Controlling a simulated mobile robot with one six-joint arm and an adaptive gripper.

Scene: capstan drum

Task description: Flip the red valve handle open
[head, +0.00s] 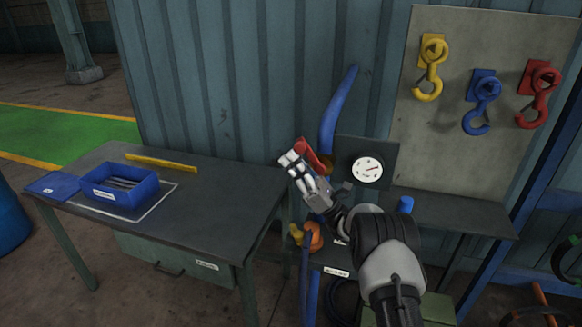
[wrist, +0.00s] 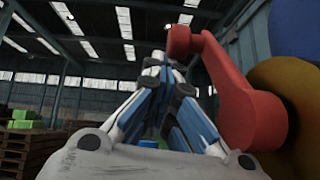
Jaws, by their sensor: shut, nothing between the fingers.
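The red valve handle (head: 311,154) is at the middle of the head view, in front of a blue pipe and left of a gauge. My gripper (head: 289,158) is just left of it, fingers shut and empty. In the wrist view the red handle (wrist: 235,95) rises up and to the left from its pivot, with a rounded end at the top. My shut fingertips (wrist: 159,58) are left of the handle and close to its rounded end. I cannot tell whether they touch it. A yellow-brown round body (wrist: 290,85) is behind the handle's pivot.
A gauge (head: 367,170) on a dark plate is right of the handle. A blue pipe (head: 335,115) rises behind it. A table (head: 225,190) with a blue bin (head: 120,196) stands left. Yellow, blue and red hooks (head: 482,100) hang on a board at right.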

